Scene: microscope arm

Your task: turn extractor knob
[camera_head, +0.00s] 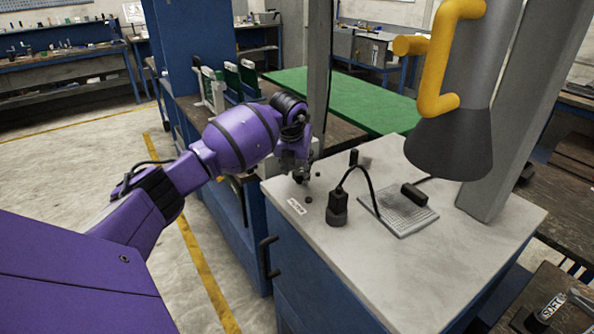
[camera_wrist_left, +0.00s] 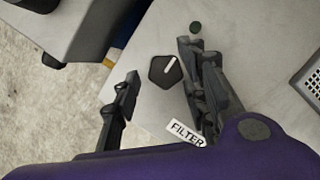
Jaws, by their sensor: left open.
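The knob (camera_wrist_left: 166,71) is black and five-sided, with a white pointer line tilted to the upper right. It sits on the pale worktop and shows between the fingers of my left gripper (camera_wrist_left: 158,62), which is open and empty. The right finger shows close beside the knob; whether it touches is unclear. A white label reading FILTER (camera_wrist_left: 187,133) and a small dark green button (camera_wrist_left: 195,27) are nearby. In the head view my left gripper (camera_head: 302,177) points down over the worktop's left corner, and I cannot make out the knob there. My right gripper is out of view.
The worktop (camera_head: 400,270) has bare room at its front. A black cabled device (camera_head: 337,209) stands right of my gripper, beside a grey mesh plate (camera_head: 405,213). A grey extractor hood (camera_head: 452,142) with a yellow handle (camera_head: 440,60) hangs above the right side.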

